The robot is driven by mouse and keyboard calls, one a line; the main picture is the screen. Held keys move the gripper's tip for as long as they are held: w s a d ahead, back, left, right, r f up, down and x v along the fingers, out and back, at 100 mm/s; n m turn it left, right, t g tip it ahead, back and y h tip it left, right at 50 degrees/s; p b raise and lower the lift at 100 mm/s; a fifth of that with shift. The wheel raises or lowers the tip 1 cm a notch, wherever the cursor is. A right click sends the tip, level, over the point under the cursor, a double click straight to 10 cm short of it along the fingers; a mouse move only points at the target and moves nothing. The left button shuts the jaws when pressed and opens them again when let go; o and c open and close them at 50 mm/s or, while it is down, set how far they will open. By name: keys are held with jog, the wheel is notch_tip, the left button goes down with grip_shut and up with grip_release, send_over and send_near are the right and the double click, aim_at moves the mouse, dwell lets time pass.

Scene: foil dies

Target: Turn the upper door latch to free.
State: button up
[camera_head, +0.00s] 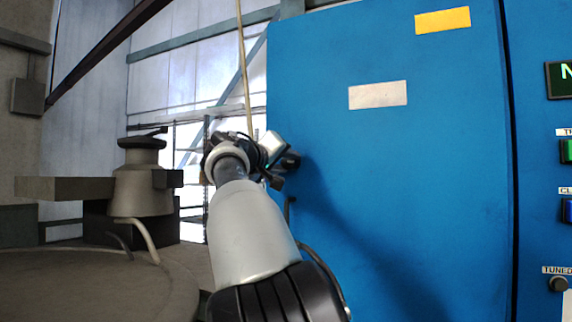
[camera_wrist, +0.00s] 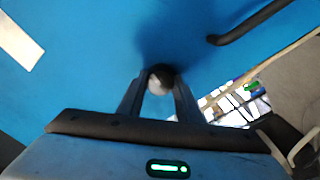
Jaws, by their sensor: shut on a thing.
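The blue cabinet door (camera_head: 400,180) fills the right half of the head view and the top of the wrist view (camera_wrist: 90,50). My gripper (camera_head: 285,160) is at the door's left edge. In the wrist view my gripper (camera_wrist: 159,88) has its two dark fingers on either side of the upper door latch (camera_wrist: 160,76), a small rounded piece, dark on top and pale below. It is shut on it. The latch's turn position is hard to tell. In the head view my arm and gripper hide the latch.
A dark bar handle (camera_wrist: 248,24) is on the door near the latch; it also shows below my gripper in the head view (camera_head: 289,210). Labels (camera_head: 378,95) mark the door. A control panel is at far right (camera_head: 558,240). Grey machinery (camera_head: 140,190) stands at left.

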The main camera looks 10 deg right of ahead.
dwell(0.3)
jog(key=o, duration=1)
jog(key=shift+o, duration=0.2)
jog(key=b+v, duration=0.2)
jog(key=v, duration=1.5)
jog(key=shift+s+a+b, duration=0.15)
jog(key=shift+b, duration=0.2)
